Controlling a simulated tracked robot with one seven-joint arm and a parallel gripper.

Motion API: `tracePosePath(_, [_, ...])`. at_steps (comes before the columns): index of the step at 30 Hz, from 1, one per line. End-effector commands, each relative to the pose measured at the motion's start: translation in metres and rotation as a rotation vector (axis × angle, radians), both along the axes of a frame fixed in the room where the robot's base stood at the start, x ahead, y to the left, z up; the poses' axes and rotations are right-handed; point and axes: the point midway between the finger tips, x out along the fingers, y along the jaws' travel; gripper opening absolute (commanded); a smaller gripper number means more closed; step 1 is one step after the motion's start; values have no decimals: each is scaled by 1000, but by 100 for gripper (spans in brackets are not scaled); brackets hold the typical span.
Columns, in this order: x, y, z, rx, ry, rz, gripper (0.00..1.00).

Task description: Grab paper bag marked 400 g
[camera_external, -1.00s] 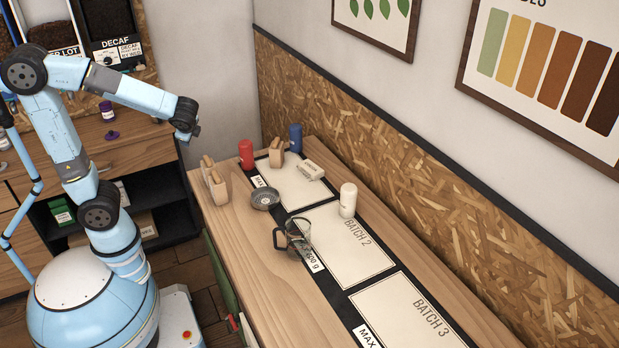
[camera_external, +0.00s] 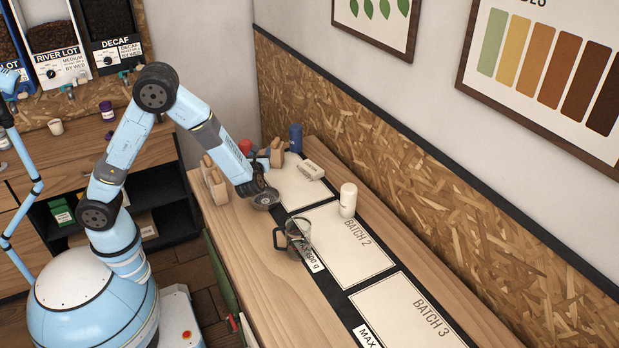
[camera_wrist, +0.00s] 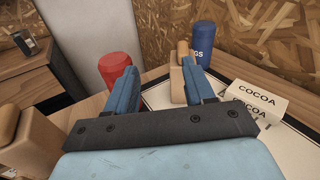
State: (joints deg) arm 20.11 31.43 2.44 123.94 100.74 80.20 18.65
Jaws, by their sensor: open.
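Tan paper bags stand in two places; no weight marking on them is readable. One tan bag (camera_external: 294,142) is at the far end of the table, partly hidden by my arm. In the wrist view this bag (camera_wrist: 178,88) shows just ahead, close to the right finger, which covers part of it. Other tan bags (camera_external: 215,184) stand at the table's left edge; one fills the lower left of the wrist view (camera_wrist: 32,145). My gripper (camera_wrist: 160,78) is open with nothing held, pointing toward the far end of the table.
A red canister (camera_wrist: 118,66) is beyond the left finger. A blue canister (camera_wrist: 200,42) stands behind the bag. A cocoa box (camera_wrist: 262,98) lies to the right. A round metal dish, a glass jug (camera_external: 298,236) and a white bottle (camera_external: 348,200) are nearer; the table front is clear.

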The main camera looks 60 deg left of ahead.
Motion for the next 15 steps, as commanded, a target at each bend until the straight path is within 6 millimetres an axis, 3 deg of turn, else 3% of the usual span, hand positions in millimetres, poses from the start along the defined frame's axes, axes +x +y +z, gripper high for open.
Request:
tracePosePath(3, [14, -15, -17, 62, 29, -67, 53])
tracePosePath(8, [24, -23, -26, 98, 44, -108, 53])
tracePosePath(15, [43, 3, -26, 101, 44, -107, 53])
